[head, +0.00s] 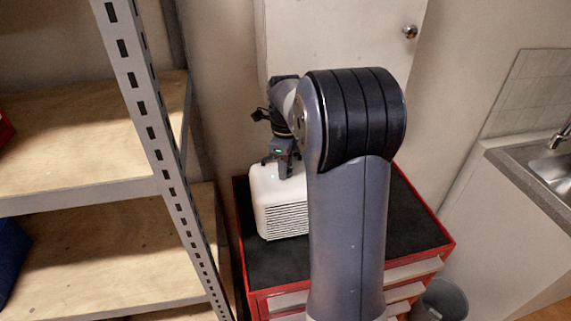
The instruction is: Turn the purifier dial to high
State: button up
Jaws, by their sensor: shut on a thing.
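The white purifier (265,203) stands on the black top of a red tool cabinet, with its slatted grille facing the front. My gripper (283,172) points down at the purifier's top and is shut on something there. The dial itself is hidden by my gripper, so I cannot see its setting; the gripper sits where a top dial would be. My arm covers the right part of the purifier.
The red cabinet (412,233) has a bare black top right of my arm. Metal shelving (158,150) stands close on the left. A door (350,40) is behind, a sink counter (530,175) is at right, and a grey bin (444,300) is on the floor.

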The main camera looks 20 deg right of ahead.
dwell(0.3)
jog(key=o, duration=1)
jog(key=shift+r, duration=0.1)
notch_tip(320, 180, up, 11)
jog(key=b, duration=0.1)
jog(key=shift+f, duration=0.2)
notch_tip(320, 180, down, 11)
jog(key=shift+r+p, duration=0.1)
jog(key=shift+p, duration=0.35)
